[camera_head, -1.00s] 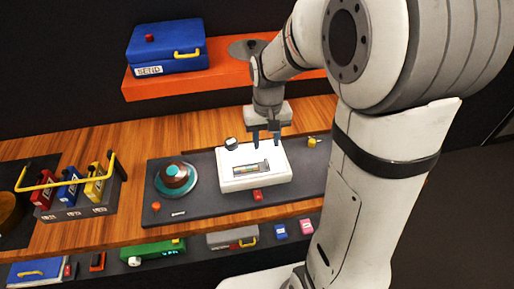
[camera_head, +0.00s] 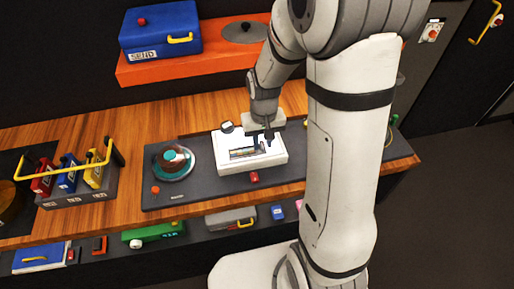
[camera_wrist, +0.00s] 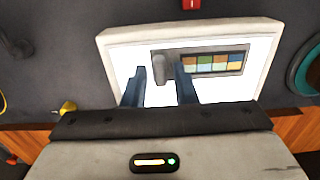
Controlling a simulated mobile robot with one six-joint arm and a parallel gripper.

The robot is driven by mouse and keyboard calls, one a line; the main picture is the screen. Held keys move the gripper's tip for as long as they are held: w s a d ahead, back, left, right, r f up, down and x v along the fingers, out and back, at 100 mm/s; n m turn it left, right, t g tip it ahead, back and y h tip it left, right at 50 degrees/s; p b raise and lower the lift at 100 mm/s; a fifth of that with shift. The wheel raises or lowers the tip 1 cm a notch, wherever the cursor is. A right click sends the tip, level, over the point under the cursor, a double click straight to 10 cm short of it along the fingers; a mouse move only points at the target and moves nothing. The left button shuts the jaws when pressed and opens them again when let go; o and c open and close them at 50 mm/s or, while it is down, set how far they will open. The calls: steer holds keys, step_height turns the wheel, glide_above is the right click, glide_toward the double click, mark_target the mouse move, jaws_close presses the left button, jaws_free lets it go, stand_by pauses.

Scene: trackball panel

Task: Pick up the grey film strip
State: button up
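The grey film strip (camera_head: 243,153) lies on top of a white light box (camera_head: 262,164). In the wrist view the strip (camera_wrist: 215,64) shows a row of coloured frames, with a grey upright tab (camera_wrist: 163,68) at its left end. My gripper (camera_head: 262,140) is over the right part of the light box. In the wrist view my gripper (camera_wrist: 160,68) has two dark blue fingers, apart, with nothing held. The tab appears between the fingertips in the picture; I cannot tell how far above the box they are.
A round turntable-like dial (camera_head: 173,161) stands left of the light box on a dark panel. A red button (camera_head: 254,177) is in front. A blue case (camera_head: 160,40) sits on the orange shelf behind.

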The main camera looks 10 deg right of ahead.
jaws_close()
steer(key=shift+r, duration=0.1)
